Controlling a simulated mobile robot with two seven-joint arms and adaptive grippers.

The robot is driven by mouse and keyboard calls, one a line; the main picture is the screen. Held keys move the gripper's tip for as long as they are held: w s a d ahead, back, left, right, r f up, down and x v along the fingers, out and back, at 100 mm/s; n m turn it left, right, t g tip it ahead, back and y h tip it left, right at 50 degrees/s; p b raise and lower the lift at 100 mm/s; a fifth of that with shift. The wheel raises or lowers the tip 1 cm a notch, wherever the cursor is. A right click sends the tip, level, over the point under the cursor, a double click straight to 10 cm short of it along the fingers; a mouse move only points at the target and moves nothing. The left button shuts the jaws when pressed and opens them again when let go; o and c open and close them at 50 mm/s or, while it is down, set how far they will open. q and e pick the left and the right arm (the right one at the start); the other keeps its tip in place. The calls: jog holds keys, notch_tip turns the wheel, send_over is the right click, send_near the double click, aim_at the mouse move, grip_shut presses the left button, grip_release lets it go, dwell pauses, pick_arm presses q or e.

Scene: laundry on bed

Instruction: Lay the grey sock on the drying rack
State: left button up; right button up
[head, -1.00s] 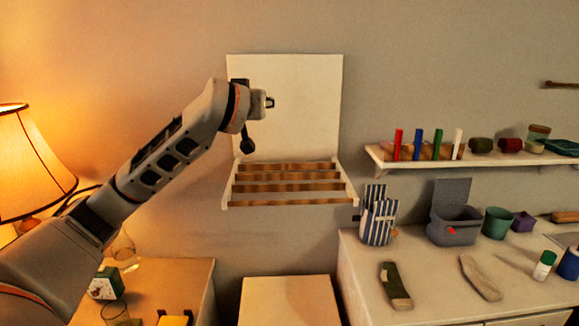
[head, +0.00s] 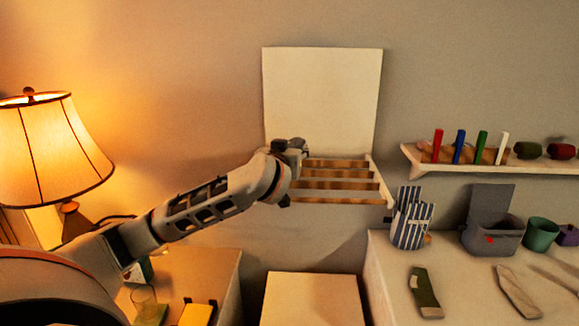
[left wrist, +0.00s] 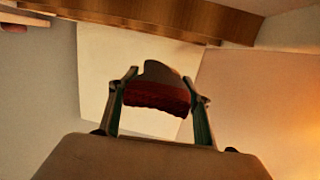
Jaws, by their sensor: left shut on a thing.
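The drying rack (head: 382,195) is a white wall frame with several wooden slats below a white back panel (head: 325,85). My left gripper (head: 303,148) is at the left end of the slats, in front of the lower panel. In the left wrist view, its fingers (left wrist: 160,97) are shut on a soft-looking piece (left wrist: 158,95), grey-brown with a dark red part. I cannot tell whether this is the grey sock; it is hidden in the head view. The slats (left wrist: 150,18) cross the top of that view. A pale greyish sock (head: 517,290) lies on the dresser.
A lit lamp (head: 50,150) stands left, behind my arm. A shelf (head: 480,165) with coloured pegs and rolls is right of the rack. A green sock (head: 424,292), striped bag (head: 411,222) and grey bin (head: 492,235) are on the dresser (head: 395,270).

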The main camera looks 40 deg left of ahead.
pick_arm(q)
jog(key=shift+f, duration=2.4)
jog(key=shift+f, duration=0.1)
jog(key=o, duration=0.9)
